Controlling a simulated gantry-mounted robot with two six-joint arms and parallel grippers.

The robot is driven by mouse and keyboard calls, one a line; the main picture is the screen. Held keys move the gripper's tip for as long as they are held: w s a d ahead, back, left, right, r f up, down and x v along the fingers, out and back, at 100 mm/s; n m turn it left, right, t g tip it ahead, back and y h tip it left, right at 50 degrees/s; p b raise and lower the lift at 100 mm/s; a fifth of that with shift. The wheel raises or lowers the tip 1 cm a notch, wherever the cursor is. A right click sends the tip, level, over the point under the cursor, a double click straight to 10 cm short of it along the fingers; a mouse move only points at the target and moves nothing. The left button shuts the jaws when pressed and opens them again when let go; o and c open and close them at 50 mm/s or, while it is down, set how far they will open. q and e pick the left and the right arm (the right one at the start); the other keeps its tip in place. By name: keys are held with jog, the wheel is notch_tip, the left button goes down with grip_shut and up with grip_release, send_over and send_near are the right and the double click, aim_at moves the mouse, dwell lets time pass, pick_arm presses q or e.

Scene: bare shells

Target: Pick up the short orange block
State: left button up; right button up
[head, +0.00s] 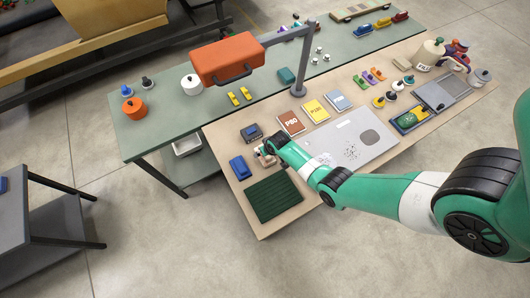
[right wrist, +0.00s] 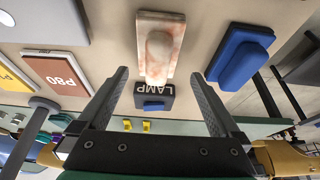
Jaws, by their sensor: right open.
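A short, pale orange block (right wrist: 145,70) with a marbled surface and a rounded raised top lies on the beige bench top in the right wrist view. In the head view the same block (head: 261,161) is partly hidden by my right arm's end. My right gripper (right wrist: 160,75) is open and empty, with one finger to each side of the block's near end in the picture. It is close to the block in the head view (head: 268,151); I cannot tell whether it touches. My left gripper is in no view.
A blue block (head: 238,168) and a dark box marked LAMP (head: 251,132) lie close by. A dark green ribbed mat (head: 274,199) is at the front. A brown P80 sheet (head: 291,123) and a grey plate (head: 350,140) lie right. An orange lamp head (head: 227,58) hangs above the green table.

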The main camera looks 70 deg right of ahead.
jog(key=b+x, duration=0.1)
jog(key=x, duration=0.1)
jog(key=s+b+x, duration=0.1)
jog(key=b+x, duration=0.1)
jog(key=shift+w+f, duration=0.1)
jog(key=shift+f, duration=0.3)
jog(key=shift+w+d+f, duration=0.1)
jog(key=shift+w+f, duration=0.1)
